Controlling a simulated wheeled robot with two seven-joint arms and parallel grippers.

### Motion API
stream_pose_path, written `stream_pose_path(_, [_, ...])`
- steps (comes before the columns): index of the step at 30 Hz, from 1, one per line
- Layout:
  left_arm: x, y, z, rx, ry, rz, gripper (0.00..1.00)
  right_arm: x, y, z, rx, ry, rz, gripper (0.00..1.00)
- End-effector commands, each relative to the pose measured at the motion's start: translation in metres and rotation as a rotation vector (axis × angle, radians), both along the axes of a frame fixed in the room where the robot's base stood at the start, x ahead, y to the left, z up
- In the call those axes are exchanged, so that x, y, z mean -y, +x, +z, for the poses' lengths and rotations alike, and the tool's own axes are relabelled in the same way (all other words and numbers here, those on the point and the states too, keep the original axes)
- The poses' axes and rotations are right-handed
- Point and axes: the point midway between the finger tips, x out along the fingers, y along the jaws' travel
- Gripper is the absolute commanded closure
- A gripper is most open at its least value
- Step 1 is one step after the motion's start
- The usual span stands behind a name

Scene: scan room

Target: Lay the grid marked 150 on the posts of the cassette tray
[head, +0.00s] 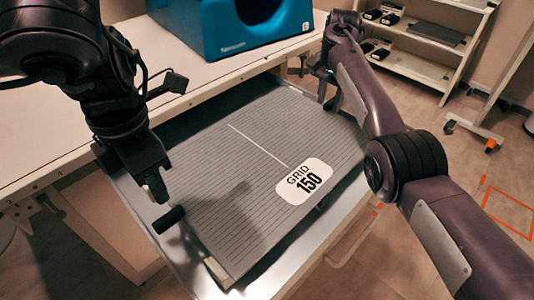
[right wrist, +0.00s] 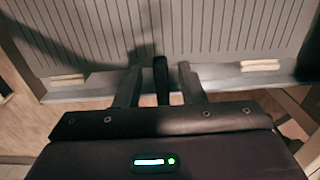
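The grey ribbed grid (head: 215,165) has a white label reading GRID 150 and a pale centre line. It lies over the pale metal cassette tray (head: 290,262); whether it rests on posts is hidden. A black handle (head: 168,219) sticks out at the grid's left edge. My left gripper (head: 156,192) points down just above this handle, apart from it; its finger gap is unclear. My right gripper (head: 326,92) is at the grid's opposite edge. In the right wrist view its open fingers (right wrist: 160,88) stand either side of another black handle (right wrist: 160,75), with gaps on both sides.
Two pale blocks (right wrist: 68,80) (right wrist: 260,65) show at the grid's edge. A white table (head: 45,130) with a blue housing (head: 235,35) stands behind the tray. White shelves (head: 425,65) stand at the back right. Floor at the right is mostly clear.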

Motion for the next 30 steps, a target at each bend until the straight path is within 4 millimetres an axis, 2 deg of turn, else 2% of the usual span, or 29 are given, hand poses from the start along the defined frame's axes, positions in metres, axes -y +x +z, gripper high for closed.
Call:
stream_pose_path(1, [0.0,0.001,0.009,0.006,0.001,0.001,0.64,0.0,0.0,0.0,0.0,0.0,0.0,0.64])
stream_pose_path(6, [0.0,0.001,0.026,0.003,0.001,0.0,0.64,0.0,0.0,0.0,0.0,0.0,0.0,0.64])
stream_pose_path(10, [0.0,0.0,0.032,0.001,-0.001,0.0,0.64,0.0,0.0,0.002,0.0,0.0,0.0,0.64])
stream_pose_path(13, [0.0,0.0,0.033,0.0,0.0,0.0,0.64,0.0,0.001,0.011,0.003,0.0,0.0,0.64])
stream_pose_path(17, [0.0,0.0,0.032,-0.001,-0.001,0.0,0.64,0.0,0.001,0.035,0.004,-0.001,0.0,0.64])
stream_pose_path(24, [0.0,0.0,0.032,-0.001,-0.001,0.0,0.64,0.0,0.001,0.088,0.004,0.001,0.001,0.64])
stream_pose_path(30, [0.0,0.0,0.032,-0.001,-0.001,0.0,0.64,0.0,0.0,0.113,0.001,0.001,0.001,0.64])
